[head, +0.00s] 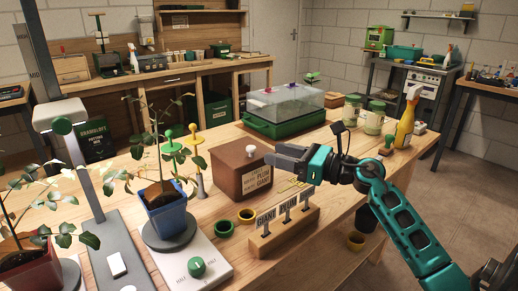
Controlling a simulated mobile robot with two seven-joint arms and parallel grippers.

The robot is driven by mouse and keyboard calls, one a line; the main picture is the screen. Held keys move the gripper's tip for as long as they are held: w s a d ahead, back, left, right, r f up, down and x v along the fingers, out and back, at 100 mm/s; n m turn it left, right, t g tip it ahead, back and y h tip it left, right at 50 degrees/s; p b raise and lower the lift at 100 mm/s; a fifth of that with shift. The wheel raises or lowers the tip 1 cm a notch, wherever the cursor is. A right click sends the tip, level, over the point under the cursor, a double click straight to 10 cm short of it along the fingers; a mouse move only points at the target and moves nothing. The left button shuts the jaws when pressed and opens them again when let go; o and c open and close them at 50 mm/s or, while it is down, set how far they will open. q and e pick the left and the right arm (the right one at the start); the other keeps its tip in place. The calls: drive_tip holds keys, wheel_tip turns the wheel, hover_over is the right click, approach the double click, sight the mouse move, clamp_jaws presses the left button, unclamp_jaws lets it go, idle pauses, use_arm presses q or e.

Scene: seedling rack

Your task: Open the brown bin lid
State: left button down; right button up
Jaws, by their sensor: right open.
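The brown bin (256,181) stands on the wooden bench near the middle of the head view, with a printed label on its front. Its brown lid (230,158) lies flat on top and looks closed. A pale round knob (251,150) sits on the lid. My right gripper (276,157) comes in from the right, open, with its fingertips just right of the knob and over the lid's right side. The fingers look empty; I cannot tell whether they touch the knob or lid. My left gripper is not in view.
A potted plant (167,208) stands to the left. A clear-covered green tray (284,108) is behind. Jars (374,118) and a yellow spray bottle (405,125) stand behind my right arm.

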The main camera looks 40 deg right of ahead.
sight(255, 148)
drive_tip(key=x, duration=0.5)
drive_tip(key=shift+w+a, duration=0.15)
drive_tip(key=shift+w, duration=0.2)
clamp_jaws()
idle(0.4)
